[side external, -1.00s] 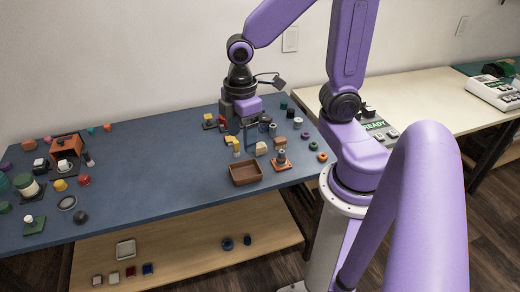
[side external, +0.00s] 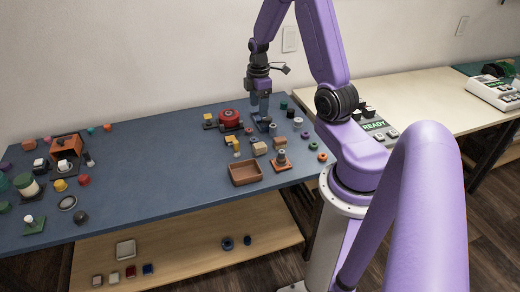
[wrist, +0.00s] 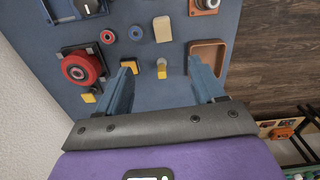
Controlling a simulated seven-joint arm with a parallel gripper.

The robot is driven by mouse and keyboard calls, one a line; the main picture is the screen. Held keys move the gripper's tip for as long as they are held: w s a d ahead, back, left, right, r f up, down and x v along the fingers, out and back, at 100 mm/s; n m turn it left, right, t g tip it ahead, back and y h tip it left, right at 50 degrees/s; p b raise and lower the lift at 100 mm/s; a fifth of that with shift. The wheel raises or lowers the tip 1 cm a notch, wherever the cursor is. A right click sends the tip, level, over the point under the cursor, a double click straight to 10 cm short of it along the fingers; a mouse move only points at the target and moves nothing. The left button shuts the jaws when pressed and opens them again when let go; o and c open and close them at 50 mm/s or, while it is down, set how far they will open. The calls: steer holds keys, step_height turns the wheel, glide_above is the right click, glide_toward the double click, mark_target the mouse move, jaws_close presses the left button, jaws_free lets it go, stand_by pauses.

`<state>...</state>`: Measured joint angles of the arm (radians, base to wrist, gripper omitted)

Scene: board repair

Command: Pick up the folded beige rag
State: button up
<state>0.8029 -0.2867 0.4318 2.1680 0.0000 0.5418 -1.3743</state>
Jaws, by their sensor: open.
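A small beige block-shaped piece that looks like the folded rag (side external: 259,148) lies on the blue bench top, just behind the brown tray. In the wrist view a beige piece (wrist: 162,28) lies flat beyond my fingertips, towards the top of the picture. My gripper (side external: 263,126) is above the bench, behind the beige pieces. In the wrist view its fingers (wrist: 159,72) are apart with nothing held.
The brown tray (side external: 245,180) stands in front. A red round part on a dark base (side external: 229,118) sits left of my gripper. An orange-based part (side external: 281,163) and several rings lie to the right. Small yellow pieces (wrist: 133,66) lie near my fingers' line of view. Bench's left-centre is clear.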

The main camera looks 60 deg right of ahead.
glide_above(260, 145)
steer(key=f, duration=1.2)
steer(key=shift+w+d+f, duration=0.15)
steer(key=shift+d, duration=0.1)
steer(key=shift+a+f, duration=0.2)
steer(key=shift+f, duration=1.15)
steer(key=shift+a+f, duration=0.15)
steer(key=shift+f, duration=1.15)
steer(key=c, duration=1)
